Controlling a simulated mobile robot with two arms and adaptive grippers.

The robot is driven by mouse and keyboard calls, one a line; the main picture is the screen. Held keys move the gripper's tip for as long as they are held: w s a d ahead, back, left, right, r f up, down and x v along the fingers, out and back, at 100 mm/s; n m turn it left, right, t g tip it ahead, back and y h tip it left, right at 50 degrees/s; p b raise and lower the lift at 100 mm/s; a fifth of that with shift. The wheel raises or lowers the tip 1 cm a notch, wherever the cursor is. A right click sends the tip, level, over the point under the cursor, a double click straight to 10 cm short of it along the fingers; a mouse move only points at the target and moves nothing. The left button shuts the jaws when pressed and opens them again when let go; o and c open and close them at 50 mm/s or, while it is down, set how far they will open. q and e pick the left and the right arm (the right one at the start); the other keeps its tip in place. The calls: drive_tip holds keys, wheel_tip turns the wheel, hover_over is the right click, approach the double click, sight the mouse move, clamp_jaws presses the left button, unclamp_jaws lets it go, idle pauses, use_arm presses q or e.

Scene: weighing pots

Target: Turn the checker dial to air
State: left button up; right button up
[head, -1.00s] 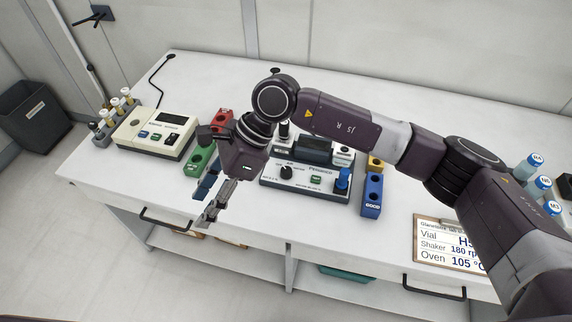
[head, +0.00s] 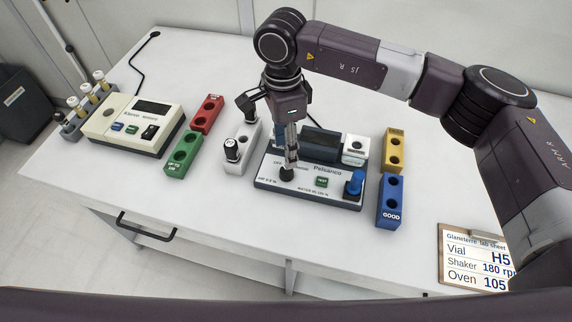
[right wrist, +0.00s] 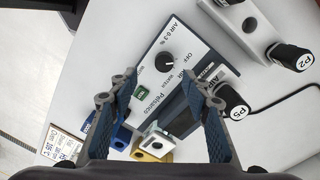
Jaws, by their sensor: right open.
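The checker (head: 265,182), marked Pelsanco, is a dark box with a pale face on the bench. Its black dial (head: 287,174) is at the face's left front. In the right wrist view the dial (right wrist: 168,62) sits among the labels AIR, OFF and WATER; its small white mark seems to face OFF. My right gripper (head: 290,158) points down just above the dial, open and empty. In the right wrist view the dial shows between the spread fingers of the gripper (right wrist: 158,82), apart from both. My left gripper is out of view.
A white rack (head: 236,166) with a black-capped vial stands left of the checker. Blue (head: 390,205) and yellow (head: 394,140) blocks stand right. A cream device (head: 118,145) is farther left.

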sight(286, 173)
drive_tip(key=shift+w+f, duration=0.4)
drive_tip(key=shift+f, duration=0.25)
drive_tip(key=shift+w+f, duration=0.2)
drive_tip(key=shift+f, duration=0.3)
drive_tip(key=f, duration=0.2)
drive_tip(key=f+p, duration=0.1)
drive_tip(key=f, duration=0.2)
drive_tip(key=shift+s+d+f+p, duration=0.1)
drive_tip(key=shift+s+f+p, duration=0.25)
drive_tip(key=shift+s, duration=0.05)
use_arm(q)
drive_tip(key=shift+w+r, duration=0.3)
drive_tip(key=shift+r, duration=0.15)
use_arm(e)
drive_tip(key=shift+f, duration=0.45)
drive_tip(key=shift+c, duration=0.4)
drive_tip(key=c, duration=1.1)
